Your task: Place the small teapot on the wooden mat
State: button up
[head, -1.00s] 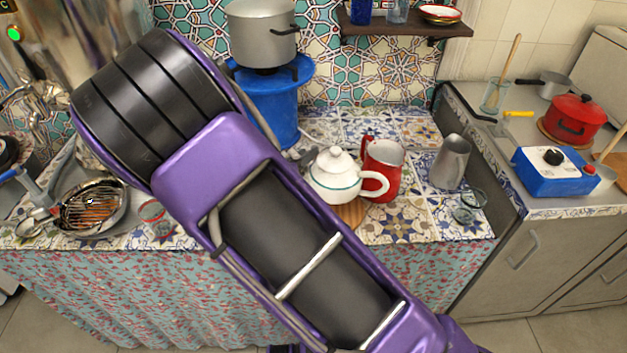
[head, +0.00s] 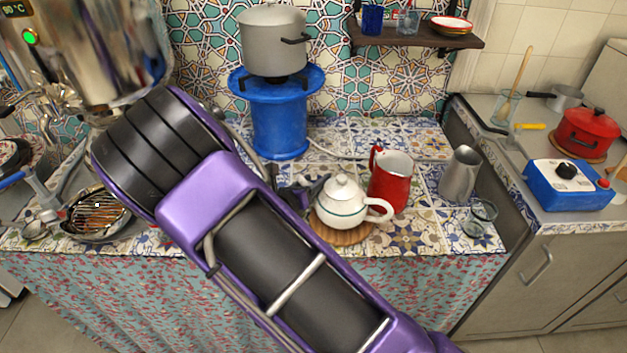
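The small white teapot (head: 343,206), with a lid and a thin dark line around its body, is upright at the front of the tiled counter. Its handle points right. Its base appears to rest on the round wooden mat (head: 345,236), whose front and right edge show below it. My gripper (head: 307,192) is dark and partly hidden behind my purple arm, at the teapot's left side.
A red pitcher (head: 391,181) stands close behind the teapot's handle. A metal jug (head: 459,174) and a glass (head: 480,218) stand further right. A blue stand (head: 279,128) with a grey pot (head: 272,42) is behind. A grill pan (head: 97,213) is at left.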

jog(key=p+v, duration=0.1)
jog(key=v, duration=1.1)
jog(key=shift+p, duration=0.4)
